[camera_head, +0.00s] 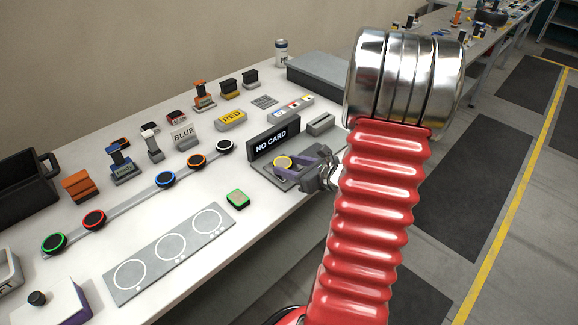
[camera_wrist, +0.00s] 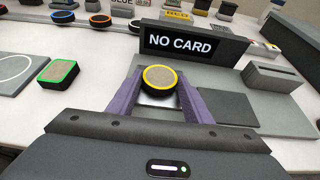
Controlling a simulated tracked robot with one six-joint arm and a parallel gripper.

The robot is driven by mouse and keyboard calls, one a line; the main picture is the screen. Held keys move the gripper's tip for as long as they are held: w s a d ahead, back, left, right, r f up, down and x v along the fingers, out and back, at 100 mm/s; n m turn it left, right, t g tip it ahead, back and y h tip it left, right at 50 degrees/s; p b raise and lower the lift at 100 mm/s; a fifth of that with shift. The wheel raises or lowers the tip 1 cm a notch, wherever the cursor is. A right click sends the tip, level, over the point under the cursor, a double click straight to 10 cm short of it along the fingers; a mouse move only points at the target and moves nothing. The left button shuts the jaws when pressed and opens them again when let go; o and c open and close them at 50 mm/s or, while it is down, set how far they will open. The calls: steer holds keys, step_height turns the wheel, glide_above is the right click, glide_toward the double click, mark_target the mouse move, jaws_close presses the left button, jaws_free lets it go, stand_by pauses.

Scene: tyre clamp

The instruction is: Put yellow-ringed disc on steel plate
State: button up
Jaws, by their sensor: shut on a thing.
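The yellow-ringed disc (camera_head: 283,162) has a tan top and shows between the two purple fingers of my gripper (camera_wrist: 160,80). In the wrist view the disc (camera_wrist: 160,78) lies flat between the fingertips, which are shut on it. A shiny steel plate (camera_wrist: 157,101) shows just below the disc, between the fingers, set in a grey base in front of the black NO CARD sign (camera_wrist: 195,44). Whether the disc touches the plate or is slightly above it, I cannot tell. The disc's underside is hidden.
A green-ringed square block (camera_head: 238,198) lies left of my gripper, near a grey board with three white circles (camera_head: 120,285). Several ringed discs lie on a grey strip (camera_head: 130,205). A slotted grey block (camera_wrist: 272,78) stands right of the sign. My red arm hides the table's right side.

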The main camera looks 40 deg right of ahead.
steer(key=shift+f, duration=0.2)
steer(key=shift+s+a+f, duration=0.1)
steer(key=shift+s+f, duration=0.1)
steer(key=shift+f, duration=0.35)
steer(key=o, duration=1)
steer(key=shift+a+f, duration=0.1)
steer(key=shift+a, duration=0.1)
steer(key=shift+w+r, duration=0.15)
steer(key=shift+r, duration=0.4)
steer(key=v, duration=1.2)
steer(key=shift+d+r, duration=0.3)
steer(key=shift+r, duration=0.05)
steer(key=shift+w+a, duration=0.1)
